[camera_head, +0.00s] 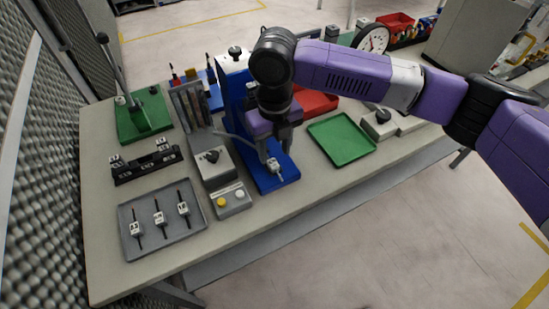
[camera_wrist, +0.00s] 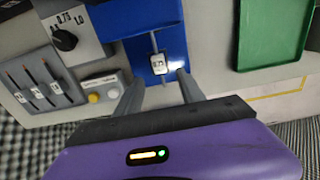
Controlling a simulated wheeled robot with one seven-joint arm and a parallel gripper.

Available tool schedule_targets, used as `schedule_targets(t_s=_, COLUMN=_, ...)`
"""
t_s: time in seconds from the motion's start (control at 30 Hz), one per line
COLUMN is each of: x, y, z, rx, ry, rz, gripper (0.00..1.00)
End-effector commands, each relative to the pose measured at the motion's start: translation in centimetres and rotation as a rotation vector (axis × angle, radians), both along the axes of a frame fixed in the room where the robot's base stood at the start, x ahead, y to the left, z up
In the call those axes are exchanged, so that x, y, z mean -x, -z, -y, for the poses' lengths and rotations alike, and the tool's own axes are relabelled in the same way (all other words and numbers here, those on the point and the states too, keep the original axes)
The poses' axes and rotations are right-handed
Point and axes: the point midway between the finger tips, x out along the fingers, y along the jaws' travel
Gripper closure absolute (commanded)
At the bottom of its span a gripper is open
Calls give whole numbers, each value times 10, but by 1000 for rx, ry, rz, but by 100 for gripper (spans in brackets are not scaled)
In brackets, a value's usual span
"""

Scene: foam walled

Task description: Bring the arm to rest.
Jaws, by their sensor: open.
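My gripper (camera_wrist: 162,88) is open, its two grey fingers spread apart and empty in the wrist view. In the head view my purple arm reaches in from the right, and its wrist hangs down over the blue fixture (camera_head: 267,184). A small white labelled part on a dark rod (camera_wrist: 158,63) lies on the blue base, ahead of the fingertips. The same part shows in the head view (camera_head: 274,166), near my gripper's lower end. Whether a fingertip touches it I cannot tell. The fixture's upright is partly hidden behind my wrist.
A grey tray (camera_head: 191,238) with several similar parts lies at the front left. A control box with buttons (camera_head: 231,207) stands left of the blue base. A green tray (camera_head: 342,141) is at the right, with a red bin (camera_head: 316,103) behind it. A round dial (camera_head: 372,39) stands farther back.

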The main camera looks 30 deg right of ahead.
Motion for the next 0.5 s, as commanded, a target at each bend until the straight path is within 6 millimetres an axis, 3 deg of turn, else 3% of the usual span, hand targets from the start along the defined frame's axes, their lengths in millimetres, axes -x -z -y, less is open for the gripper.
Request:
schedule_targets(t_s=0.2, x=0, y=-23, z=0, rx=1, ry=-1, rz=1, gripper=54)
schedule_targets(t_s=0.5, x=0, y=-28, z=0, rx=1, ry=-1, rz=0, gripper=54)
